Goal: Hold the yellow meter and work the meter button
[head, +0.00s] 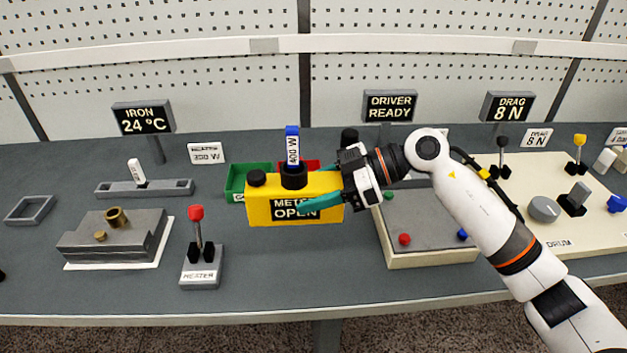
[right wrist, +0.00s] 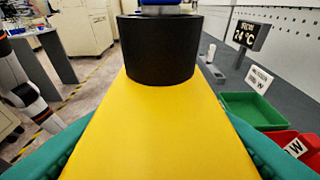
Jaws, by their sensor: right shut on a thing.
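The yellow meter (head: 262,210) is a box with a dark display that reads "METER OPEN". My right gripper (head: 318,188) is shut on it from the right, with teal fingers along its sides, and seems to hold it above the table. A small black round button (head: 257,178) is on the meter's top left. A white and blue piece marked "400 W" (head: 292,147) stands in a black round socket (head: 294,178) on top. In the right wrist view the yellow body (right wrist: 160,130) fills the middle, with the black socket (right wrist: 160,48) at its far end. My left gripper is out of view.
Behind the meter are a green bin (head: 236,178) and a red bin (head: 308,165). A heater switch with a red knob (head: 196,212) stands left of it. A grey block (head: 118,235) is farther left. A board with coloured knobs (head: 430,259) lies right, under my right arm.

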